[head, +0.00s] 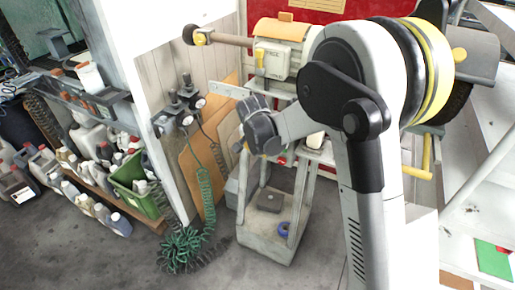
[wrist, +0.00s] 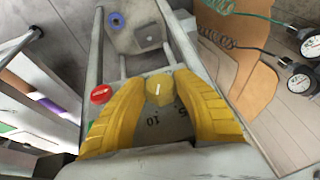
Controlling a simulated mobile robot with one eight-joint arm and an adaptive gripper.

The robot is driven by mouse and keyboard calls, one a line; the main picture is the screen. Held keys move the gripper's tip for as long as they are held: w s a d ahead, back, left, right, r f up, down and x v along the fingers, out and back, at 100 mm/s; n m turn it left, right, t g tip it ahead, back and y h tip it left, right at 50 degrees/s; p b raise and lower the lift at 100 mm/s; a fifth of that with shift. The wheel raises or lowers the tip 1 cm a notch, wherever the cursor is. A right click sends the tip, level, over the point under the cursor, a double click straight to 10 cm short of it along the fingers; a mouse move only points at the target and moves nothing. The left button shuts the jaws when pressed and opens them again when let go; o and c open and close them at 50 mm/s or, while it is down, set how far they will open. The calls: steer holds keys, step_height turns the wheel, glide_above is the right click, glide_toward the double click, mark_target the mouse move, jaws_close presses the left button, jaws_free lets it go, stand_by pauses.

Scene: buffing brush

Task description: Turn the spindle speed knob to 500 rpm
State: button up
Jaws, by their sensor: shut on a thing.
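The spindle speed knob (wrist: 160,93) is yellow with a pale mark on its face and shows in the wrist view between my fingers. The grey dial plate (wrist: 165,124) behind it carries dark figures, of which a "10" can be read. A red button (wrist: 100,94) sits left of the knob, beside the left finger. In the head view my arm hides the fingers and the knob.
The buffing machine (head: 280,53) stands on a grey pedestal (head: 266,235) holding a blue ring (head: 284,229). Gauges with green coiled hoses (head: 207,195) hang on the wall to the left. Shelves of bottles (head: 105,150) stand further left.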

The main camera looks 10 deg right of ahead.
steer(key=n+g+h, duration=0.1)
steer(key=g+h, duration=0.2)
steer(key=h, duration=0.1)
steer(key=shift+a+f+p, duration=0.1)
steer(key=shift+a+p, duration=0.05)
steer(key=shift+p, duration=0.2)
steer(key=shift+n+g+h+b, duration=0.5)
steer(key=shift+g+h, duration=0.7)
steer(key=shift+h, duration=0.7)
steer(key=o, duration=1.2)
steer(key=v, duration=1.2)
steer(key=shift+w, duration=0.1)
